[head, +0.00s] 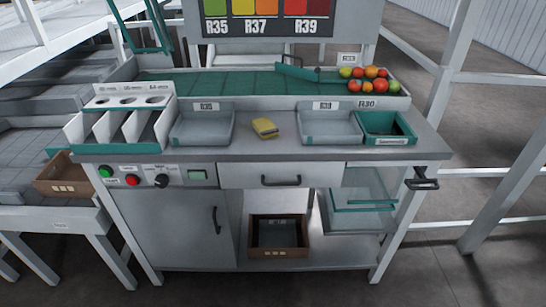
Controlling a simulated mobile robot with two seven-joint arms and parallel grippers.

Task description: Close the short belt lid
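The short belt (215,86) runs along the back of the workbench, with a dark green surface and grey side walls. A teal-edged frame (152,47) stands raised at the belt's left back end and looks like an open lid; I cannot tell for sure. A short teal flap (297,71) lies at a slant across the belt, left of the tomatoes. Red, orange and green tomatoes (381,86) sit at the belt's right end. Neither of my grippers is in view.
The bench (240,151) holds a yellow sponge or cloth (265,128), grey trays (203,140) (331,141), a green bin (370,137) and a slotted rack (82,140). A control panel and a drawer (243,176) face front. White railings stand at the right.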

